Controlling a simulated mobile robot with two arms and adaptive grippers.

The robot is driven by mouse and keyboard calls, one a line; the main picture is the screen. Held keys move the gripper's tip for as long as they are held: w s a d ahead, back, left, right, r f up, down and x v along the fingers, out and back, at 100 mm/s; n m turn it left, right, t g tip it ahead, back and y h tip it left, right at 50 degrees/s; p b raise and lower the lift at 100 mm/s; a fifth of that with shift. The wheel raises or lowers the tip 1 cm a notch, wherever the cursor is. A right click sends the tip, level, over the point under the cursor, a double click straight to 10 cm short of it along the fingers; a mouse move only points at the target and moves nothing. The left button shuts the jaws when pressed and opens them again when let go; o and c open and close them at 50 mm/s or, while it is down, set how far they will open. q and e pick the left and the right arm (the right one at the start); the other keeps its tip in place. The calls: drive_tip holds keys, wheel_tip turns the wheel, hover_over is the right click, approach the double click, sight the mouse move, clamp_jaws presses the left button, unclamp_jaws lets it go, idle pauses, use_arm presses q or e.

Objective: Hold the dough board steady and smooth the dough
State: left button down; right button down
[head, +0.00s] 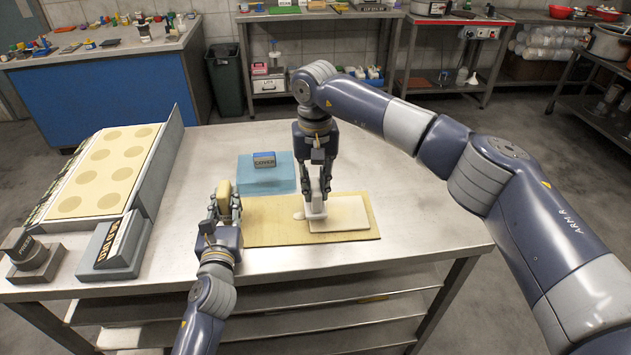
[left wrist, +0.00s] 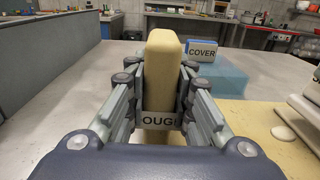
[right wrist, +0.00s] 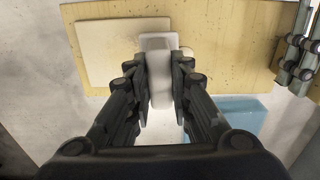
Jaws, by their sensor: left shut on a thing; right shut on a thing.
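The tan dough board (head: 270,236) lies on the steel table. A pale flat slab of dough (head: 346,214) lies on its right part and also shows in the right wrist view (right wrist: 100,50). My left gripper (head: 226,203) is shut on the board's upright tan handle (left wrist: 162,75), at the board's left end; its label is partly hidden. My right gripper (head: 315,190) points down, shut on a whitish smoother (right wrist: 158,45). The smoother is at the dough's left edge; whether it presses on the dough cannot be told. A small pale bit (head: 299,215) lies left of it.
A blue translucent sheet (head: 266,180) with a block labelled COVER (head: 264,160) lies just behind the board. A tray with pale rounds (head: 105,170) and a grey wall (head: 165,150) stand at the left. The table's right side is clear.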

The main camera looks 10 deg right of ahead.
drive_tip(key=shift+d+f, duration=0.1)
drive_tip(key=shift+f, duration=1.1)
idle(0.5)
